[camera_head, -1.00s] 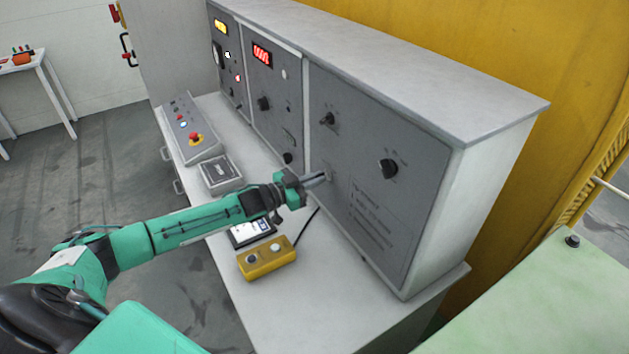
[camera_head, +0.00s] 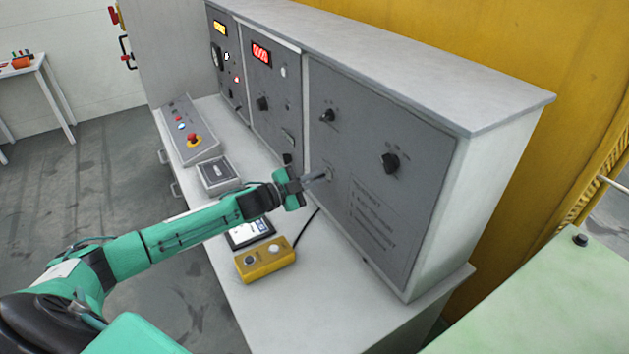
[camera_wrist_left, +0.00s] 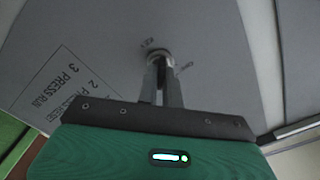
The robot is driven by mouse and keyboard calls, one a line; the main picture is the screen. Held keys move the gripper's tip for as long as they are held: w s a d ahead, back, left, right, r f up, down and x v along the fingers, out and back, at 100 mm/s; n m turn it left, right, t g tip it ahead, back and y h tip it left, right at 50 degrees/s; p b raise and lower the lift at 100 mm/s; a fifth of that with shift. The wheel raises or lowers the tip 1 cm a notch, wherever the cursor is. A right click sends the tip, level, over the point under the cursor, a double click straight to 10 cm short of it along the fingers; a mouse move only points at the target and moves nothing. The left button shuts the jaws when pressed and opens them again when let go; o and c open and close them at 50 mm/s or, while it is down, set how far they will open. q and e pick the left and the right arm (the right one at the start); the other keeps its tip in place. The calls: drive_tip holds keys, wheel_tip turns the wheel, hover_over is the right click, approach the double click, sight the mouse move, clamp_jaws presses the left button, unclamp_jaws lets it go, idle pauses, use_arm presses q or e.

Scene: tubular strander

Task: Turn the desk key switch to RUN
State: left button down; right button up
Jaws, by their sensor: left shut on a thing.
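The key switch (camera_wrist_left: 160,55) is a small round metal fitting on the grey front panel (camera_head: 345,215) of the desk's right-hand cabinet. It also shows in the head view (camera_head: 328,174) just beyond my fingertips. My left gripper (camera_head: 318,178) reaches across the desk to it. In the left wrist view the fingers (camera_wrist_left: 162,75) are nearly together and shut on the key at the switch. The key itself is mostly hidden between the fingers. Small lettering beside the switch is too tilted and small to read surely. My right gripper is not in view.
Rotary knobs (camera_head: 390,163) and (camera_head: 327,115) stick out of the same panel. A yellow two-button box (camera_head: 265,262) and a tablet (camera_head: 250,232) lie on the desk under my arm. A sloped console with a red stop button (camera_head: 194,140) stands further left.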

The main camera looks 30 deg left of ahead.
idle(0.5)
use_arm(q)
drive_tip(key=c, duration=1.6)
unclamp_jaws()
drive_tip(key=shift+o, duration=0.2)
drive_tip(key=b+v, duration=0.4)
drive_tip(key=v, duration=0.9)
drive_tip(key=shift+s+a, duration=0.2)
drive_tip(key=shift+s, duration=0.15)
